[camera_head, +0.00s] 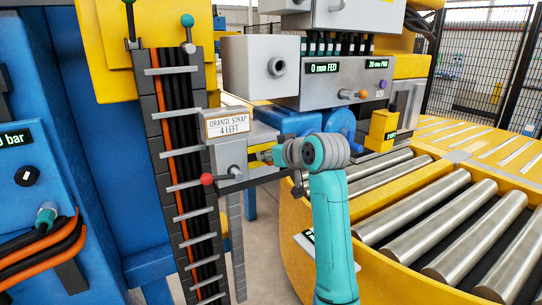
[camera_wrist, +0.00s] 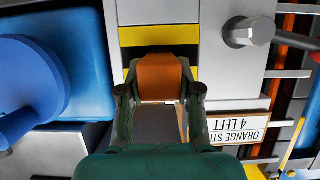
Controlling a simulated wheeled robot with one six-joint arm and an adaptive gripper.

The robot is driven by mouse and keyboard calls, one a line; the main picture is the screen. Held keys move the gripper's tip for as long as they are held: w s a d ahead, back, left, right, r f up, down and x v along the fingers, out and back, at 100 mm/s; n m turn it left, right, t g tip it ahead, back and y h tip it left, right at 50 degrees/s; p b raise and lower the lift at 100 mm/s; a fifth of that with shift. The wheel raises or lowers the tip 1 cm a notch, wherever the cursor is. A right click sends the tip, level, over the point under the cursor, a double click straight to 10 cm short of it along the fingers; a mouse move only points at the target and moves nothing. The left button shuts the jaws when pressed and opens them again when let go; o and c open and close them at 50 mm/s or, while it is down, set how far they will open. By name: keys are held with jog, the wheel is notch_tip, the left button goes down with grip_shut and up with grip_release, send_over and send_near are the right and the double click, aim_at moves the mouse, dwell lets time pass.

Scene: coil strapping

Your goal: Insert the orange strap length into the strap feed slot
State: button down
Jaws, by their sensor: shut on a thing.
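My gripper (camera_wrist: 160,92) is shut on the orange strap length (camera_wrist: 160,72), a short orange piece between its two fingers in the wrist view. The strap's far end lies at a yellow-edged opening (camera_wrist: 158,36) in a grey housing. I cannot tell how far, if at all, the strap sits inside it. In the head view my gripper (camera_head: 272,156) is at the right side of the grey box (camera_head: 231,157) under the sign "ORANGE STRAP 4 LEFT" (camera_head: 227,124). The strap is mostly hidden there. No label marks the strap feed slot in view.
A red-knobbed lever (camera_head: 207,179) sticks out of the grey box. A rack of black and orange straps (camera_head: 183,130) stands to its left. A panel reading "0 FED" (camera_head: 325,68) is above. A roller conveyor (camera_head: 440,220) fills the right. Blue parts (camera_wrist: 35,85) flank the wrist view's left.

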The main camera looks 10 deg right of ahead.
jog(key=shift+w+a, duration=0.2)
jog(key=shift+w, duration=0.35)
jog(key=shift+s+d, duration=0.1)
jog(key=s+d, duration=0.3)
jog(key=s, duration=0.8)
jog(key=shift+s+d, duration=0.15)
jog(key=shift+d, duration=0.15)
dwell(2.1)
jog(key=shift+s, duration=0.1)
